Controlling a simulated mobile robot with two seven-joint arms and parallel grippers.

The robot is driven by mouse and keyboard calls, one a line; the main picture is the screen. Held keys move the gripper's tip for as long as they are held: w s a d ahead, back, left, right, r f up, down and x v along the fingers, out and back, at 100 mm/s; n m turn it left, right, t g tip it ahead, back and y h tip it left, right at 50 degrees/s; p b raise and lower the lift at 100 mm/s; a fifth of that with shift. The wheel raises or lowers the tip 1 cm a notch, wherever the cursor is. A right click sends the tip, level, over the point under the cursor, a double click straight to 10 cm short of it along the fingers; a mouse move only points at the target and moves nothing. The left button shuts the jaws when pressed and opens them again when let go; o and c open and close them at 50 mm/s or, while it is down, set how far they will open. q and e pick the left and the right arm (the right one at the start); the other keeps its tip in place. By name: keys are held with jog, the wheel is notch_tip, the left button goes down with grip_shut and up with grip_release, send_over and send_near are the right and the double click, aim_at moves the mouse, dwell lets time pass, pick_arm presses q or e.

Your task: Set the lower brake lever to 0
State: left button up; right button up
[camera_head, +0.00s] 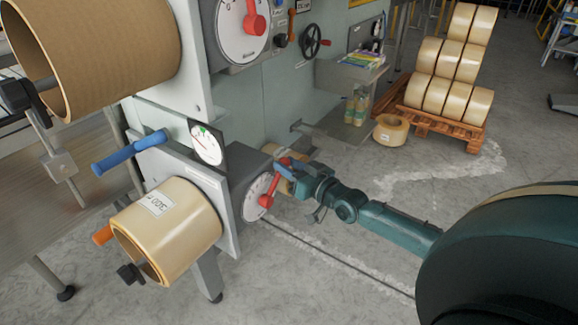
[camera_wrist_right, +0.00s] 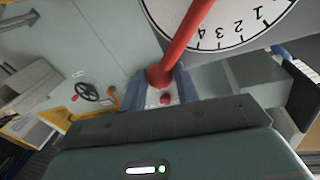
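The lower brake lever (camera_head: 269,190) is red with a round knob. It stands in front of a white numbered dial (camera_head: 254,200) on the side of the lower unwind unit. My right gripper (camera_head: 287,169) is at the lever's knob end. In the right wrist view the knob (camera_wrist_right: 159,77) sits between the fingertips and fills the gap, so the gripper looks shut on it. In that view the lever crosses the dial (camera_wrist_right: 230,20) edge beyond the 4, on the side away from the 1. The lever's pivot is out of that view. My left gripper is not in view.
An upper dial with its own red lever (camera_head: 254,22) is above. A small gauge (camera_head: 207,143), a blue handle (camera_head: 130,152) and a tape roll (camera_head: 168,228) are left of the lower dial. A handwheel (camera_head: 311,41) is behind. Open floor (camera_head: 330,270) lies to the right.

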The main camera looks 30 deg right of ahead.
grip_shut()
